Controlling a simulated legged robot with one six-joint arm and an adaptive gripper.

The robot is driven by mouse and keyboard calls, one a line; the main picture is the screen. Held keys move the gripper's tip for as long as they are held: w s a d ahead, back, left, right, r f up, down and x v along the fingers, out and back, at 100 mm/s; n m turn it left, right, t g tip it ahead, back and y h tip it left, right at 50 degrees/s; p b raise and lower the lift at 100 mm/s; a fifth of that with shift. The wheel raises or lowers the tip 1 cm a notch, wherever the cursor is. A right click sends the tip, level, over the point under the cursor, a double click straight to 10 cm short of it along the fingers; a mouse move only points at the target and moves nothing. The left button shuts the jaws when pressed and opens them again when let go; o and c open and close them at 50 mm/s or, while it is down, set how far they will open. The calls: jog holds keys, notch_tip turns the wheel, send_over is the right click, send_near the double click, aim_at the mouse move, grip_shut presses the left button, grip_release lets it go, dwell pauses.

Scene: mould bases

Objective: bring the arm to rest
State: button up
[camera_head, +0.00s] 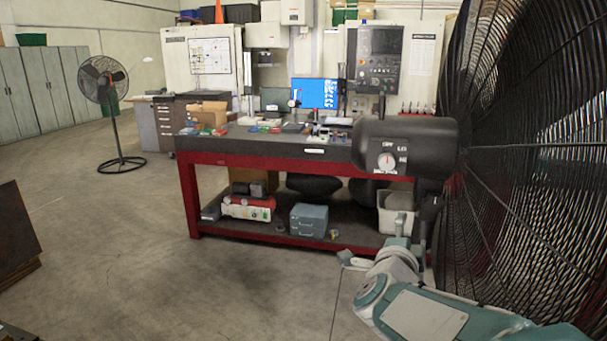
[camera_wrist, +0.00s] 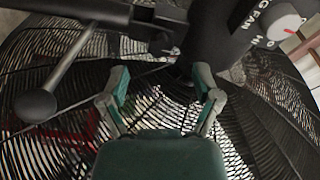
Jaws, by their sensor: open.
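My gripper (camera_wrist: 160,80) shows in the wrist view with its two teal-padded fingers spread apart and nothing between them. Behind the fingers are the wire guard and the dark motor housing of a large fan. In the head view my arm reaches in from the lower right. My gripper (camera_head: 385,250) is at its far end, in front of the right end of the workbench and left of the fan guard. I cannot tell from the frames whether any part touches the fan.
The large black fan guard (camera_head: 530,150) fills the right side, with its motor housing (camera_head: 420,135) close to my gripper. A red-framed workbench (camera_head: 270,158) stands ahead with a cluttered top and lower shelf. A pedestal fan (camera_head: 117,120) stands at left. The floor (camera_head: 130,240) at left is mostly clear.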

jog(key=s+a+f+n+g+y, duration=0.3)
jog(key=s+a+n+y, duration=0.2)
jog(key=s+n, duration=0.3)
jog(key=s+a+f+n+g+y, duration=0.3)
jog(key=s+a+f+n+y, duration=0.15)
jog(key=s+n, duration=0.35)
jog(key=s+d+f+n+g+h, duration=0.1)
jog(key=s+d+f+n+g, duration=0.2)
jog(key=s, duration=0.5)
jog(key=shift+s+n+g, duration=0.3)
jog(key=shift+n+g, duration=0.3)
jog(key=shift+n, duration=0.1)
jog(key=shift+a, duration=0.1)
